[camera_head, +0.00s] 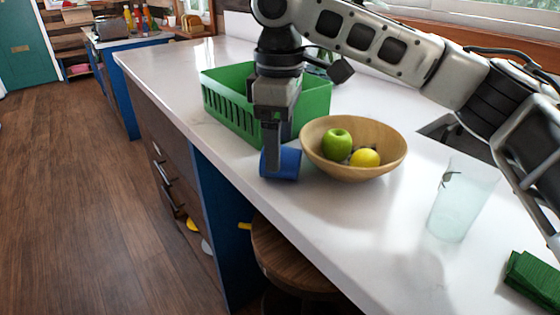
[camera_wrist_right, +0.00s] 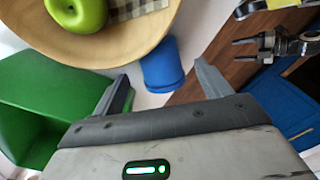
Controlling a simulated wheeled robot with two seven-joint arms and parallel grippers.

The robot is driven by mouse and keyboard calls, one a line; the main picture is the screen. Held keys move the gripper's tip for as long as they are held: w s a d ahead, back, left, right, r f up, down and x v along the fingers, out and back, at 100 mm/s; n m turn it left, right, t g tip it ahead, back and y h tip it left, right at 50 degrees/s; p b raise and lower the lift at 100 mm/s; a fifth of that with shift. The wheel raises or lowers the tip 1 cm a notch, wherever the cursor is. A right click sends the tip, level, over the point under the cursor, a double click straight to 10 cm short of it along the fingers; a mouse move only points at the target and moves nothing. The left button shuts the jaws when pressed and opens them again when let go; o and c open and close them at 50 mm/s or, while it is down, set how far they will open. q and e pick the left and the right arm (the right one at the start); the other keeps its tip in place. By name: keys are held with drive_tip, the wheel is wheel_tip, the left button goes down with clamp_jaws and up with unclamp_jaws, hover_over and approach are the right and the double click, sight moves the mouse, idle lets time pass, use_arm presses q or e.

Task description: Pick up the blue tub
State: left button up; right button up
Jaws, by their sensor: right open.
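The blue tub (camera_head: 287,163) stands near the front edge of the white counter, between the green basket and the wooden bowl. My right gripper (camera_head: 272,158) points down at it, its finger hiding part of the tub. In the right wrist view the blue tub (camera_wrist_right: 162,66) shows just beyond and between the two spread fingers (camera_wrist_right: 162,76). The right gripper is open and holds nothing. My left gripper (camera_wrist_right: 240,49) shows only in the right wrist view, at the upper right, away from the tub, with its fingers apart.
A green basket (camera_head: 222,98) stands behind the tub. A clear glass (camera_head: 463,205) stands farther right. A stool (camera_head: 285,262) is below the counter edge.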

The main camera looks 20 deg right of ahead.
drive_tip(key=shift+s+f, duration=0.1)
drive_tip(key=shift+f, duration=1.35)
drive_tip(key=c, duration=1.3)
drive_tip(key=shift+o, duration=0.2)
drive_tip(key=shift+r, duration=0.15)
